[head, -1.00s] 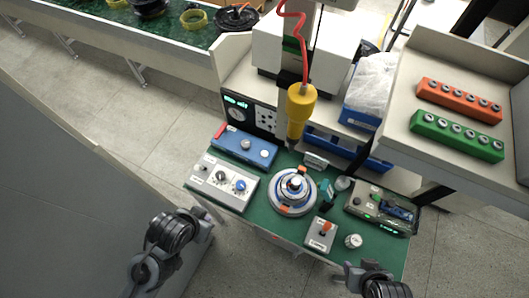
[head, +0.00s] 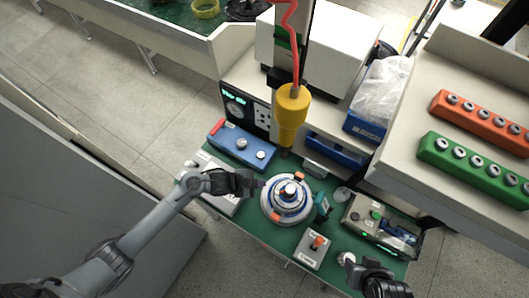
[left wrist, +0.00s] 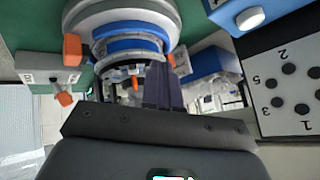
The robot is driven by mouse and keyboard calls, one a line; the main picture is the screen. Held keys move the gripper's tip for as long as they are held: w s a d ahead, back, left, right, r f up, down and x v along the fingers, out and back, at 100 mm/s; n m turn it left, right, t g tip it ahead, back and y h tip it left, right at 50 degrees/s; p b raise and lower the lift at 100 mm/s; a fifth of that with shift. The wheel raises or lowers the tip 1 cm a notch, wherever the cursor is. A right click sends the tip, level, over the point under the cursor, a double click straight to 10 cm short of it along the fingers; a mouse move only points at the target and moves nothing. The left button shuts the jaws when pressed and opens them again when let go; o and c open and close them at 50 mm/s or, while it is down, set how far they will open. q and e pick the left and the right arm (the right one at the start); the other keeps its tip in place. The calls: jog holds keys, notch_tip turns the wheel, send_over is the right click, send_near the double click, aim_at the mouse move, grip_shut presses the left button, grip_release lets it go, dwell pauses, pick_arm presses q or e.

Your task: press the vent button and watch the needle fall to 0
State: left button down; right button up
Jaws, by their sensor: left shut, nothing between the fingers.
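A black panel with a round dial (head: 236,109) stands at the back left of the green bench; its needle is too small to read. In front of it is a blue box (head: 228,138) with a red end and two round pale knobs or buttons. I cannot tell which control is the vent button. My left gripper (head: 261,184) is shut and empty, over the white control box (head: 224,201), left of the hub motor (head: 288,213). The left wrist view shows its closed fingers (left wrist: 163,86) near the hub motor (left wrist: 125,22). My right gripper (head: 366,272) is at the lower right, jaws unclear.
A yellow tool (head: 292,108) hangs on a red coiled cord above the bench. A small box with an orange-topped switch (head: 314,247) and a grey-green device (head: 371,218) stand right of the motor. Orange (head: 481,121) and green (head: 470,164) socket racks sit on the right shelf.

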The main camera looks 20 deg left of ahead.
pick_arm(q)
jog(key=w+a+r+t, duration=0.1)
jog(key=w+a+r, duration=0.1)
jog(key=w, duration=0.4)
jog(key=w+a+r+m+b, duration=0.1)
jog(key=w+a+r, duration=0.2)
jog(key=w, duration=0.4)
jog(key=shift+r+t+y+b, duration=0.3)
jog(key=shift+r+t+y, duration=0.1)
jog(key=shift+r, duration=0.5)
pick_arm(e)
jog(key=shift+x, duration=1.2)
pick_arm(q)
jog(key=shift+f, duration=0.2)
pick_arm(e)
jog(key=shift+s+d+f, duration=0.1)
jog(key=shift+d+f, duration=0.05)
jog(key=shift+f, duration=0.1)
pick_arm(q)
jog(key=b, duration=0.7)
send_over(259, 156)
notch_tip(259, 156, down, 7)
jog(key=shift+r, duration=0.15)
jog(key=shift+f+b, duration=0.55)
jog(key=shift+f, duration=0.35)
pick_arm(e)
notch_tip(259, 156, down, 8)
jog(key=shift+r, duration=0.2)
